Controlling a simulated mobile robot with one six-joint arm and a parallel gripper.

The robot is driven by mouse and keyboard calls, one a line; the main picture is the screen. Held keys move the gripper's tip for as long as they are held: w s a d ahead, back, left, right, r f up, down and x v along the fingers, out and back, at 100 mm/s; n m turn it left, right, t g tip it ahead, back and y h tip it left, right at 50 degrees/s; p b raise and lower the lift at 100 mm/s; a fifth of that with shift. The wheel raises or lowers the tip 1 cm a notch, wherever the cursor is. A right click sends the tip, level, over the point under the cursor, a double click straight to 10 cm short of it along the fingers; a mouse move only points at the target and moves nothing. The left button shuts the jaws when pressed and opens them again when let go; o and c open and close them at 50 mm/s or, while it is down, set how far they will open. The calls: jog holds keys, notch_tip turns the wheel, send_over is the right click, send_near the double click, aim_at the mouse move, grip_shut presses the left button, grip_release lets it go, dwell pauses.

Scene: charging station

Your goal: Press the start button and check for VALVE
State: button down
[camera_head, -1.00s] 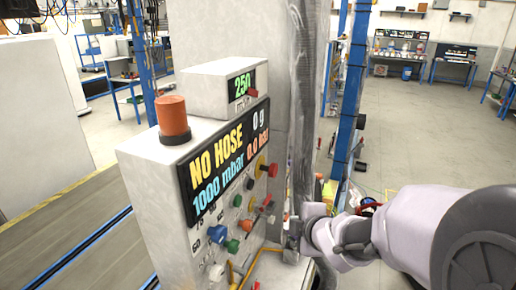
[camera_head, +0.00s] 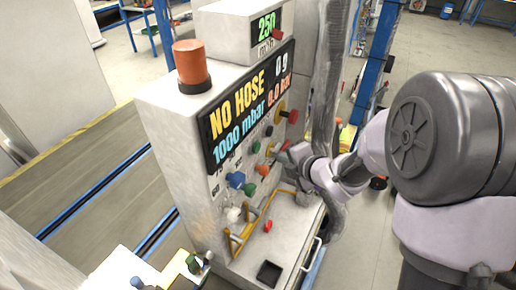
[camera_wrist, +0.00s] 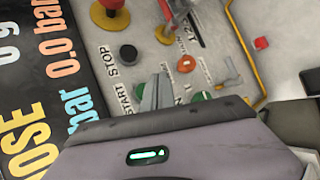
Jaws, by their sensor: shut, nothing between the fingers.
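The control box has a black display (camera_head: 246,104) reading "NO HOSE", "1000 mbar", "0 g" and "0.0 bar"; no "VALVE" shows on it. The green start button (camera_head: 256,147) is on the panel, below the black stop button (camera_head: 269,130). In the wrist view the START label (camera_wrist: 122,97) is legible beside my gripper (camera_wrist: 155,90). The closed fingertips point at the panel there and partly cover the start button (camera_wrist: 138,91). The stop button (camera_wrist: 128,53) is above them. In the head view my gripper (camera_head: 284,157) is close in front of the panel. Contact cannot be told.
A red emergency button (camera_head: 292,116) and several coloured knobs, including a blue one (camera_head: 235,180), sit around it. Yellow rails (camera_head: 251,225) stand on the ledge below. An orange beacon (camera_head: 190,64) and a "250" readout (camera_head: 266,29) top the box. A grey hose (camera_head: 328,85) hangs alongside.

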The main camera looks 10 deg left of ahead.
jog(key=shift+w+a+b, duration=0.2)
jog(key=shift+w+a, duration=0.1)
jog(key=shift+a, duration=0.4)
jog(key=shift+w+a+b, duration=0.15)
jog(key=shift+w+a, duration=0.1)
jog(key=shift+a, duration=0.45)
jog(key=shift+w+a+b, duration=0.2)
jog(key=shift+w+a, duration=0.1)
jog(key=shift+a, duration=0.4)
jog(key=shift+a, duration=0.1)
jog(key=shift+w+a+b, duration=0.15)
jog(key=shift+a+b, duration=0.15)
jog(key=shift+w+a, duration=0.15)
jog(key=shift+a, duration=0.3)
dwell(0.9)
jog(key=shift+d, duration=0.1)
jog(key=shift+s+d+b, duration=0.3)
jog(key=shift+d, duration=0.45)
jog(key=shift+s+d, duration=0.3)
jog(key=shift+d, duration=0.5)
jog(key=shift+s+d, duration=0.3)
jog(key=shift+d, duration=0.45)
jog(key=shift+s+d, duration=0.3)
jog(key=shift+d, duration=0.5)
